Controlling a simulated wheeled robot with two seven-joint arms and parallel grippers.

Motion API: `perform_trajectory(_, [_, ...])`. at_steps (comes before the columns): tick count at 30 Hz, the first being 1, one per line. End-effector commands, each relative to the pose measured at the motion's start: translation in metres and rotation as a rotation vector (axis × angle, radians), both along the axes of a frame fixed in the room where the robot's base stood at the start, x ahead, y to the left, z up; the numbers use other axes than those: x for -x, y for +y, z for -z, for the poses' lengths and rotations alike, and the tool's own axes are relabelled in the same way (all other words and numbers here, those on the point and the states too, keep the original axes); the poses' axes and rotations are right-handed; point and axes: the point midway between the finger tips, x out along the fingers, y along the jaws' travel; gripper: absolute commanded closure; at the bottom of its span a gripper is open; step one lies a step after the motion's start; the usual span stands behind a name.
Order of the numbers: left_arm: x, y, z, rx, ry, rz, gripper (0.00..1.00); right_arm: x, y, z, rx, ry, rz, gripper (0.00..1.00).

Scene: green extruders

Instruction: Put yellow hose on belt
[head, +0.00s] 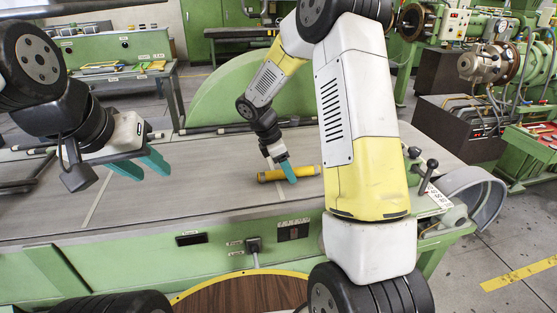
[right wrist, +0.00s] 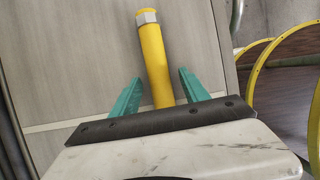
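The yellow hose (head: 307,172) lies on the grey belt (head: 225,186), right of its middle. In the right wrist view the hose (right wrist: 153,52) runs up from between the fingers, with a grey metal fitting near its far end. My right gripper (head: 285,172) is down at the hose. Its teal fingers (right wrist: 160,92) stand on either side of the hose, with a gap visible on each side. The hose's near end is hidden by the gripper body. My left gripper (head: 141,165) hangs over the left part of the belt, its two teal fingers apart and empty.
A large green rounded guard (head: 230,95) stands behind the belt. A knob lever (head: 430,166) and a grey drum (head: 482,197) are at the belt's right end. The belt between the grippers is clear.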

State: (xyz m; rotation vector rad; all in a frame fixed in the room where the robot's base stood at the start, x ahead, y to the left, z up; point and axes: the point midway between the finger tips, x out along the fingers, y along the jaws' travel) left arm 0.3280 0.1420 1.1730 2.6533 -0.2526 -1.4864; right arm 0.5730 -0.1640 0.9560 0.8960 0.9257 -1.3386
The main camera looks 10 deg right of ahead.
Motion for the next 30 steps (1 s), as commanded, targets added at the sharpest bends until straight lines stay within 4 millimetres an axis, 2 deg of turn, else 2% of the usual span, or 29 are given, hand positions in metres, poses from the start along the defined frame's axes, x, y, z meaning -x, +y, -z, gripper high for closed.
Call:
perform_trajectory(6, [0.0, 0.0, 0.0, 0.0, 0.0, 0.0, 0.64, 0.0, 0.0, -0.001, 0.0, -0.001, 0.0, 0.47])
perform_trajectory(10, [0.0, 0.0, 0.0, 0.0, 0.0, 0.0, 0.64, -0.001, 0.003, -0.01, -0.001, -0.004, -0.002, 0.47])
perform_trajectory(21, [0.0, 0.0, 0.0, 0.0, 0.0, 0.0, 0.64, 0.0, 0.033, -0.08, -0.002, -0.005, -0.001, 0.47])
perform_trajectory(25, [0.0, 0.0, 0.0, 0.0, 0.0, 0.0, 0.64, 0.001, 0.04, -0.099, 0.0, -0.002, -0.002, 0.47])
perform_trajectory(30, [0.0, 0.0, 0.0, 0.0, 0.0, 0.0, 0.64, 0.003, 0.045, -0.113, -0.003, -0.005, 0.004, 0.47])
